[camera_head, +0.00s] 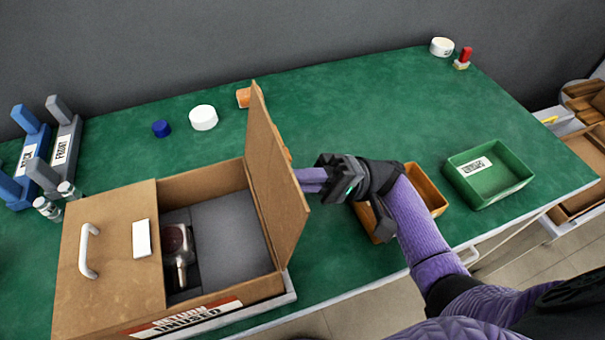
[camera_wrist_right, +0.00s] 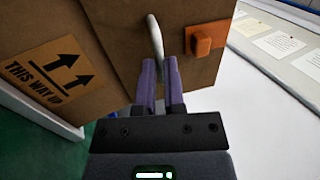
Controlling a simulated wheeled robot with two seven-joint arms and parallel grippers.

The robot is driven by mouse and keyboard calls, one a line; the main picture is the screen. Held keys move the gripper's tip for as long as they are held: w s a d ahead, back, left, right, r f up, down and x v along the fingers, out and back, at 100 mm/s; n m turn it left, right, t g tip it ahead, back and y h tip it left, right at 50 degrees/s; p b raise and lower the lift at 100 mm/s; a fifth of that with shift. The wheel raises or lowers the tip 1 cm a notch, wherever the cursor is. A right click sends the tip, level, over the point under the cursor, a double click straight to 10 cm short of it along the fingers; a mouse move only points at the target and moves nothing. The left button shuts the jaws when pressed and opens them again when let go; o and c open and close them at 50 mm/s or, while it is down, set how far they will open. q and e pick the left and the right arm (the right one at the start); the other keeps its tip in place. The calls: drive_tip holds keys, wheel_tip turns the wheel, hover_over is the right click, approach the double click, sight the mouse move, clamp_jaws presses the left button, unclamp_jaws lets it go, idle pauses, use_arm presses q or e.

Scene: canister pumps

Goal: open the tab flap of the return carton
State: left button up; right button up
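The return carton (camera_head: 220,305) stands open at the lower left of the head view, with a printed label on its front. Its left flap (camera_head: 110,270) lies flat, with a white handle and a white patch. Its right flap (camera_head: 265,175) stands nearly upright; its outer side shows in the right wrist view with an orange tab (camera_wrist_right: 207,40) and a pale handle (camera_wrist_right: 155,38). My right gripper (camera_head: 312,181) is outside this flap; in the wrist view its purple fingers (camera_wrist_right: 160,80) are close together around the handle's lower end. My left gripper is out of view.
Inside the carton are a grey insert (camera_head: 230,235) and a dark red and metal item (camera_head: 178,250). An orange tray (camera_head: 432,192) and a green tray (camera_head: 515,188) stand right. A white lid (camera_head: 203,117), blue cap (camera_head: 161,129) and orange cup (camera_head: 243,97) lie behind.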

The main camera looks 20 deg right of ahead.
drive_tip(key=o, duration=0.4)
drive_tip(key=shift+o, duration=0.2)
drive_tip(key=d+b, duration=0.2)
drive_tip(key=d, duration=1.1)
drive_tip(key=shift+f, duration=0.3)
